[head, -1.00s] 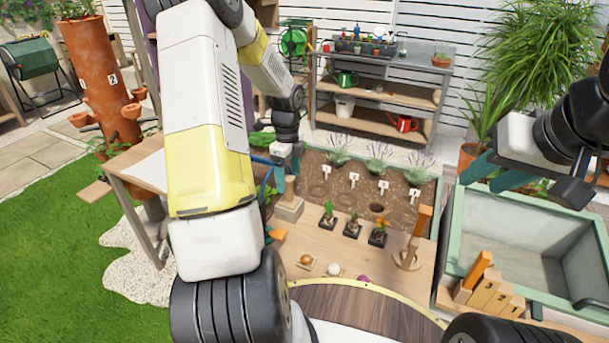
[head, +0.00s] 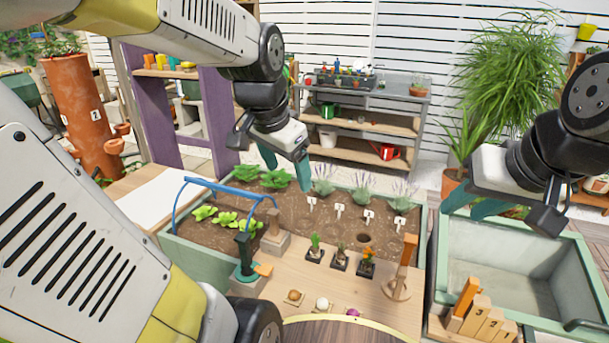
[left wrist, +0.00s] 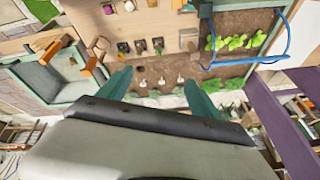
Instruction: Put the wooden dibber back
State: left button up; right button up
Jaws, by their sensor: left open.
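The wooden dibber (head: 273,222) appears as a short brown peg standing upright in a pale wooden block (head: 275,244) at the left front of the soil bed. The block also shows in the left wrist view (left wrist: 188,40). My left gripper (head: 287,170) is open and empty, above the soil bed, behind and higher than the block. In the left wrist view its teal fingers (left wrist: 155,88) are spread with nothing between them. My right gripper (head: 476,204) is open and empty above the green-rimmed tub on the right.
A blue hoop (head: 215,186) arches over leafy plants beside the block. A dark green tool (head: 245,258) stands in front of it. Potted seedlings (head: 340,260) and an upright wooden post on a round base (head: 404,262) stand on the bench. The tub (head: 443,245) is on the right.

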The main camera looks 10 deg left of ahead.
pick_arm(q)
jog(key=s+d+r+n+t+h, duration=0.1)
jog(key=s+d+n, duration=0.1)
jog(key=s+n, duration=0.3)
jog(key=shift+s+d+r+t, duration=0.3)
jog(key=shift+s+d, duration=0.1)
jog(key=shift+s, duration=0.55)
